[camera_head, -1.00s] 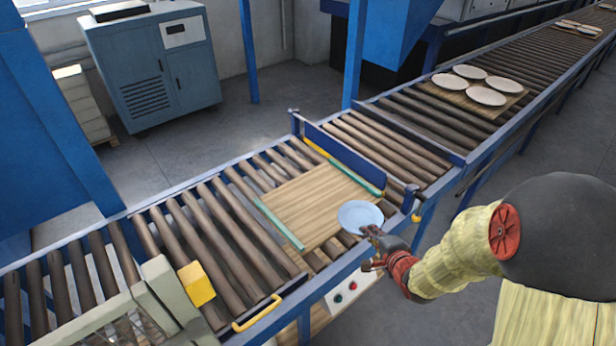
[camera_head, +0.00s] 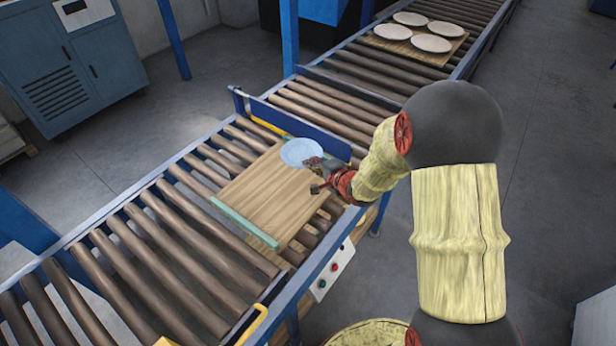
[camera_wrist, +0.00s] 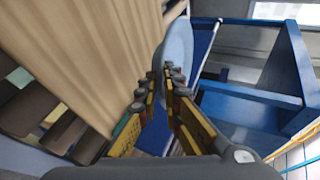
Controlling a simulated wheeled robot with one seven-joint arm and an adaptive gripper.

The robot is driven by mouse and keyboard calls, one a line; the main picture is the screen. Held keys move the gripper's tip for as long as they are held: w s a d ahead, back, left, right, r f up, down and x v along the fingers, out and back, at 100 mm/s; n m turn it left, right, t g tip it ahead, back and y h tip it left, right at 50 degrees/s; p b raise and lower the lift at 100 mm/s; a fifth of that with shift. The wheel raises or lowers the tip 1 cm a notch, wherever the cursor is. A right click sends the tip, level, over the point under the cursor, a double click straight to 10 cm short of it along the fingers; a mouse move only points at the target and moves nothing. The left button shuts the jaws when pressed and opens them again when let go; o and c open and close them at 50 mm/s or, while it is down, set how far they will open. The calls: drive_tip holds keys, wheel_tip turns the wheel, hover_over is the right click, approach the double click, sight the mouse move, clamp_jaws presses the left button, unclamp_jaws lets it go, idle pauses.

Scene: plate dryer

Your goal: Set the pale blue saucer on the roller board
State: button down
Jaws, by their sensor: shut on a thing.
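The pale blue saucer (camera_head: 301,152) is in my gripper (camera_head: 318,174), over the far right part of the wooden board (camera_head: 258,192). I cannot tell whether it touches the board. In the wrist view the saucer (camera_wrist: 178,48) shows nearly edge-on between the fingers of my gripper (camera_wrist: 168,82), which are shut on its rim. The board (camera_wrist: 90,45) fills the upper left there. The board lies on the conveyor rollers, with a green strip (camera_head: 243,222) along its near left edge.
A blue crossbar (camera_head: 308,130) stands just behind the board. Another board (camera_head: 398,46) farther along the conveyor carries several plates (camera_head: 431,43). A control box (camera_head: 333,270) hangs at the conveyor's near side. Bare rollers (camera_head: 160,240) lie to the left.

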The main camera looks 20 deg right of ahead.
drive_tip(key=b, duration=0.2)
hover_over(310, 180)
wheel_tip(310, 180, down, 5)
drive_tip(key=shift+f, duration=0.2)
wheel_tip(310, 180, down, 3)
drive_tip(key=shift+f+b, duration=0.2)
drive_tip(key=shift+b, duration=0.8)
drive_tip(key=shift+r, duration=0.1)
drive_tip(key=c, duration=2.2)
unclamp_jaws()
drive_tip(key=shift+c, duration=0.2)
